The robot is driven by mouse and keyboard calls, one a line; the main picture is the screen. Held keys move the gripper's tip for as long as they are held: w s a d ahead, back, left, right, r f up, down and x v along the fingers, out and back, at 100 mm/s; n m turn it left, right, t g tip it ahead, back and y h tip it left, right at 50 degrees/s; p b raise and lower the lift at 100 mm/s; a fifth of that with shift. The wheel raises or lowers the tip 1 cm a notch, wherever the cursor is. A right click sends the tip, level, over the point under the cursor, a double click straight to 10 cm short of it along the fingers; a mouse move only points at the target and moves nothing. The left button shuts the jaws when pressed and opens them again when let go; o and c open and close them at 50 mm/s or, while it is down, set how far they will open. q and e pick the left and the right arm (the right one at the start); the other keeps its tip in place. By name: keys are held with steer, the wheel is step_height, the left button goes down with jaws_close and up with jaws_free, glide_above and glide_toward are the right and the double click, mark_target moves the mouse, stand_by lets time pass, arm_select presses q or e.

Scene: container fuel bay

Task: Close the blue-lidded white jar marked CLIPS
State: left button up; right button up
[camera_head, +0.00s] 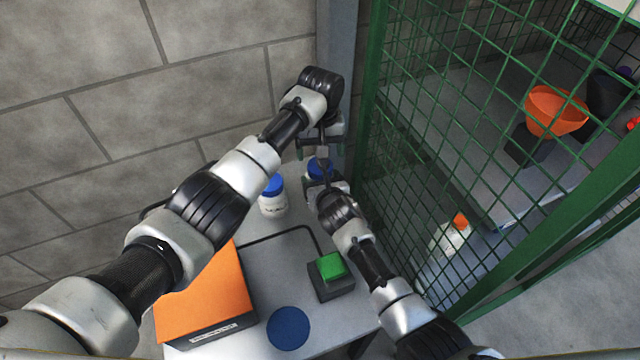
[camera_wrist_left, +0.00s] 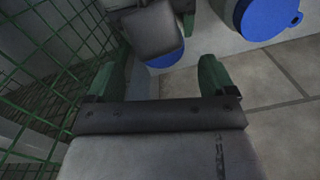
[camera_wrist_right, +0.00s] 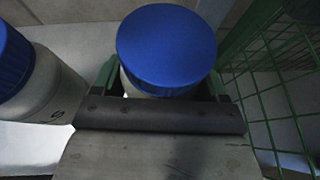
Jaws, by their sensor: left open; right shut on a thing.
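Two blue-lidded white jars stand at the back of the grey table. One jar (camera_head: 319,168) is at the cage post, its label hidden. My right gripper (camera_head: 322,180) is shut around its body; the right wrist view shows its lid (camera_wrist_right: 167,45) on top. I cannot tell how firmly the lid sits. My left gripper (camera_head: 320,151) is open, above this jar, pointing down; the lid (camera_wrist_left: 166,58) also shows in the left wrist view. The other jar (camera_head: 272,200) stands apart to the left, lid on; its label is too small to read. I cannot tell which is marked CLIPS.
An orange box (camera_head: 205,300), a green button (camera_head: 330,265) on a dark base and a flat blue disc (camera_head: 288,328) are on the table. A green mesh cage (camera_head: 440,130) stands close on the right. A block wall (camera_head: 80,130) is behind.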

arm_select(q)
step_height(320, 180, up, 3)
steer(key=n, duration=0.3)
steer(key=shift+f, duration=4.05)
steer(key=c, duration=0.9)
steer(key=shift+m, duration=1.8)
steer(key=shift+c, duration=0.2)
